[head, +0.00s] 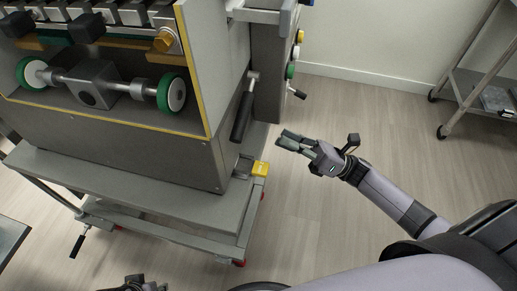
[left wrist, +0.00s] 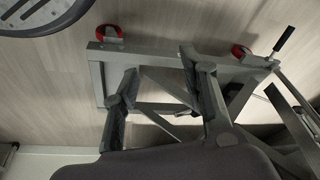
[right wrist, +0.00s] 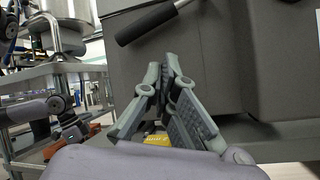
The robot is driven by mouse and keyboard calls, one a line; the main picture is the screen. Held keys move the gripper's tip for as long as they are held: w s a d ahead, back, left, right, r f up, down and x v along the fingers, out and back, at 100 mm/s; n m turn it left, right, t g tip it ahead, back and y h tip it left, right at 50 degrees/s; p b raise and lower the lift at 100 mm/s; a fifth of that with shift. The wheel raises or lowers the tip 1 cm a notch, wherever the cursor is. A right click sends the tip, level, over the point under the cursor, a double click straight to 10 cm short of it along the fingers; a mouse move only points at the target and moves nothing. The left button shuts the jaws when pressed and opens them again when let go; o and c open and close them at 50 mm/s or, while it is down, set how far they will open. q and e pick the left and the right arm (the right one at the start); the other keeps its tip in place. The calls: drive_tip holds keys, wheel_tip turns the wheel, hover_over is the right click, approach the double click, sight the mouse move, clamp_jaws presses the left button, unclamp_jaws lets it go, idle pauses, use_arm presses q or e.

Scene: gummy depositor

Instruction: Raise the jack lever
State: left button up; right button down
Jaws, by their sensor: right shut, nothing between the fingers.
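A lever with a black grip (head: 243,108) hangs slanted on the right side of the machine. Its grip (right wrist: 145,24) crosses the top of the right wrist view. A smaller black-gripped lever (head: 77,246) is low at the left of the wheeled frame, and a black-gripped lever also shows in the left wrist view (left wrist: 284,40). None is labelled as the jack lever. My right gripper (head: 280,140) is shut and empty, right of and apart from the side lever; its fingertips (right wrist: 163,62) point at the machine. My left gripper (left wrist: 158,62) is open and empty; the head view mostly cuts it off.
The grey machine (head: 120,145) stands on a wheeled frame (head: 180,195) with red-trimmed wheels (left wrist: 240,52). A yellow pedal-like part (head: 260,168) juts out at its right corner. Another black handle (head: 297,93) sits behind. A wheeled rack (head: 465,100) stands far right. Floor between is clear.

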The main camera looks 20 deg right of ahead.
sight(246, 105)
wheel_tip(246, 105, down, 4)
drive_tip(key=d+f+n+b, duration=0.1)
drive_tip(key=n+b, duration=0.3)
drive_tip(key=n, duration=0.5)
use_arm(q)
drive_tip(key=s+p+v, duration=0.1)
drive_tip(key=v, duration=0.3)
use_arm(e)
drive_tip(key=shift+y, duration=0.4)
drive_tip(key=x, duration=0.7)
drive_tip(key=p+x, duration=0.1)
drive_tip(key=x, duration=0.2)
drive_tip(key=shift+s+a+r, duration=0.2)
drive_tip(key=shift+s+r, duration=0.05)
drive_tip(key=shift+r, duration=0.15)
drive_tip(key=r, duration=0.1)
drive_tip(key=r+p, duration=0.1)
drive_tip(key=shift+s+a+r+g, duration=0.25)
drive_tip(key=shift+a+r+g, duration=0.05)
drive_tip(key=shift+a, duration=0.05)
drive_tip(key=shift+a+r, duration=0.2)
drive_tip(key=shift+r, duration=0.15)
use_arm(q)
drive_tip(key=x, duration=0.8)
drive_tip(key=shift+s+d+f, duration=0.25)
drive_tip(key=shift+d, duration=0.1)
use_arm(e)
drive_tip(key=shift+s, duration=0.1)
